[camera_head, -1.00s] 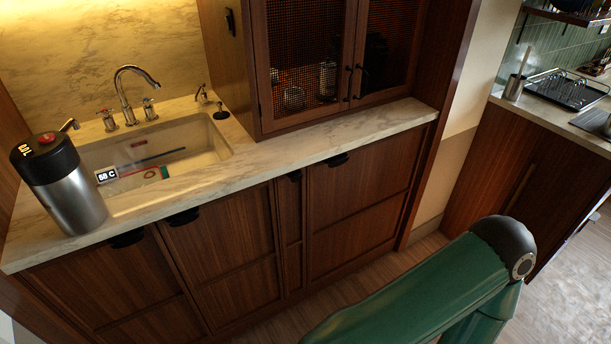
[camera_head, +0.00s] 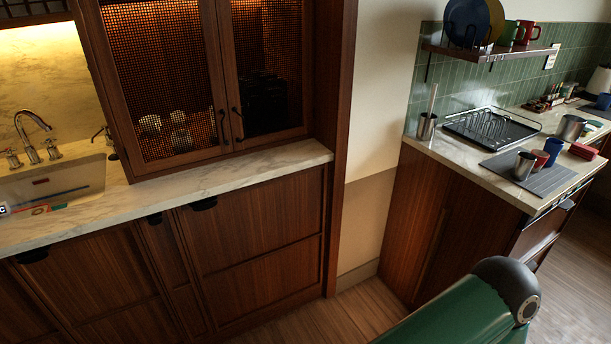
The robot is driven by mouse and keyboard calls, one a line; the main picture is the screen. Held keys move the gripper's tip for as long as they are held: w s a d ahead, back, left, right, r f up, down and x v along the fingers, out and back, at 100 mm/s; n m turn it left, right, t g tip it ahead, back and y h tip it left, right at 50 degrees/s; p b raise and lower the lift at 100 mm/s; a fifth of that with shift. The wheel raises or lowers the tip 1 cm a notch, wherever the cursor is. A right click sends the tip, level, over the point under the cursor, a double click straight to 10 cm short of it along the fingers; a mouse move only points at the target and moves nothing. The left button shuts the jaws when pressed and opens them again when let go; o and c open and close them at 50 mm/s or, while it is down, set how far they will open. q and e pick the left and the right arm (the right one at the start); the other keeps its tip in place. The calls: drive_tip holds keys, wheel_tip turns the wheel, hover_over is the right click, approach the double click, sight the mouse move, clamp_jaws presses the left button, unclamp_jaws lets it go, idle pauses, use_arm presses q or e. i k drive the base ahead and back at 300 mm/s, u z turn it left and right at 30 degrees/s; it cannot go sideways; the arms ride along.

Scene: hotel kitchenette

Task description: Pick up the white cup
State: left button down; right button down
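I cannot make out a clearly white cup. Several pale cup-like items (camera_head: 151,124) stand behind the mesh of the shut cabinet doors (camera_head: 170,60); the mesh and warm light hide their true colour. On the right counter stand a metallic cup (camera_head: 523,166), a red cup (camera_head: 541,159) and a blue cup (camera_head: 553,150) on a grey mat (camera_head: 548,185). A green mug (camera_head: 508,33) and a red mug (camera_head: 527,32) sit on the wall shelf. One green arm link of mine shows at the bottom right; neither gripper is in view.
A marble counter (camera_head: 240,173) with a sink (camera_head: 60,190) runs along the left. The right counter (camera_head: 455,156) also holds a black dish rack (camera_head: 488,127) and a metal pot (camera_head: 571,128). Open floor (camera_head: 350,310) lies between the counters.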

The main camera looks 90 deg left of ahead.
sight(542, 155)
drive_tip(key=z, duration=0.05)
drive_tip(key=i, duration=4.8)
drive_tip(key=u, duration=1.9)
drive_tip(key=i, duration=0.2)
drive_tip(key=u, duration=1.9)
drive_tip(key=k, duration=0.6)
drive_tip(key=u, duration=0.05)
